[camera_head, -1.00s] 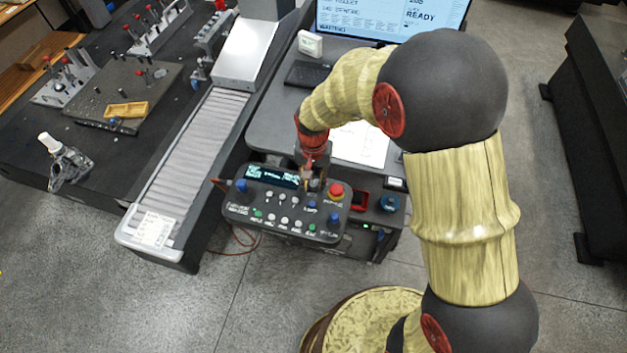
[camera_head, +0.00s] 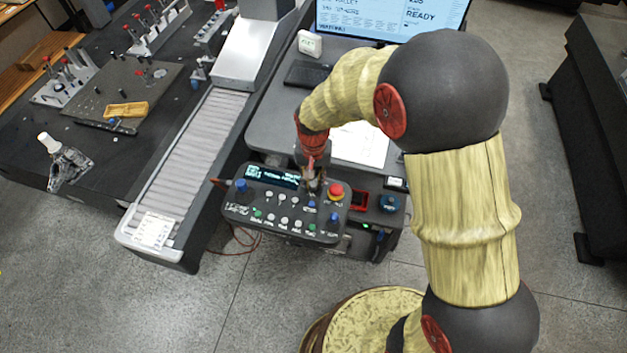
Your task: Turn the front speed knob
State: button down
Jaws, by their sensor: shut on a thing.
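The dark control panel (camera_head: 240,212) sits at the front of the grey desk, with a lit display (camera_head: 271,175), several small buttons, and a red emergency stop button (camera_head: 336,189). Blue knobs stand on it, one at the upper left (camera_head: 241,185) and one at the lower right (camera_head: 334,217). My gripper (camera_head: 313,188) points down onto the panel's upper right area, just left of the red button. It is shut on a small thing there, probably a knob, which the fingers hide.
A roller conveyor (camera_head: 195,145) runs along the left of the panel. Behind it are a monitor (camera_head: 395,20), a keyboard (camera_head: 309,75) and a paper sheet (camera_head: 360,145).

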jog(key=n, duration=0.4)
jog(key=shift+n+b, duration=0.4)
jog(key=shift+n, duration=2.1)
jog(key=c, duration=1.6)
grip_release()
jog(key=shift+d, duration=0.1)
jog(key=shift+r, duration=0.1)
